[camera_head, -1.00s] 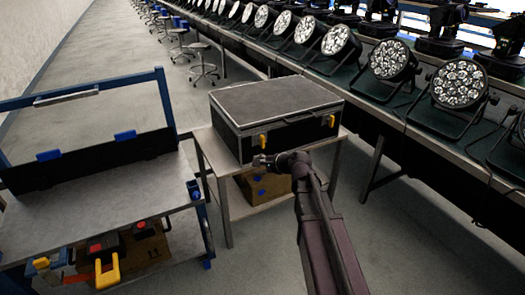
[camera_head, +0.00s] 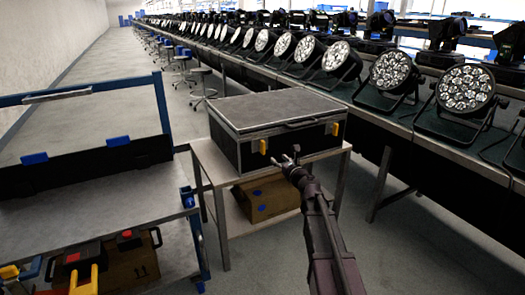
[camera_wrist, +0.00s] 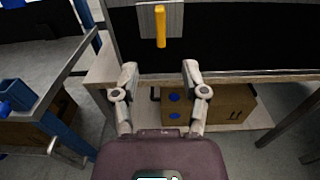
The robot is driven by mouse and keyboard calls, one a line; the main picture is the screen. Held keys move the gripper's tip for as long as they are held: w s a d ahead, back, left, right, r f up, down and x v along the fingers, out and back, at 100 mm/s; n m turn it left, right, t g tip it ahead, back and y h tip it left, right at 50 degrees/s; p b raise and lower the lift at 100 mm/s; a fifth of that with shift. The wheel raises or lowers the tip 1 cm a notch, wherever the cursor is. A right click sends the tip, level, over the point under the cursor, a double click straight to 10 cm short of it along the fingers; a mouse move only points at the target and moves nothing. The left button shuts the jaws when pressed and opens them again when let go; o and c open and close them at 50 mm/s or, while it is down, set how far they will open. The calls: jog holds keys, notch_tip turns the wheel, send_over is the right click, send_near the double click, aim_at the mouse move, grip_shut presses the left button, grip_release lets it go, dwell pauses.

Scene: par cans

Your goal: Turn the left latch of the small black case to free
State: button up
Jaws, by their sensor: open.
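The small black case (camera_head: 300,141) sits closed on a small table, its front towards me. Its left latch (camera_head: 262,146) is a yellow lever on the case front. In the wrist view the left latch (camera_wrist: 160,28) hangs upright on a grey plate, ahead of the fingertips and centred between them. The right latch (camera_head: 335,129) is also yellow. My gripper (camera_head: 289,157) is in front of the case, right of the left latch in the head view. In the wrist view my gripper (camera_wrist: 160,70) is open and empty, its fingers apart and not touching the latch.
The small table (camera_head: 214,176) has a lower shelf with a cardboard box (camera_head: 268,197). A blue-framed cart (camera_head: 150,215) stands close at the left. A long bench with par cans (camera_head: 390,68) runs along the right. Grey floor is open between them.

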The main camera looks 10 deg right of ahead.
aim_at(264, 146)
jog(key=shift+w, duration=0.1)
dwell(0.3)
jog(key=x, duration=1.3)
jog(key=shift+w+a, duration=0.15)
jog(key=shift+w, duration=0.15)
grip_shut()
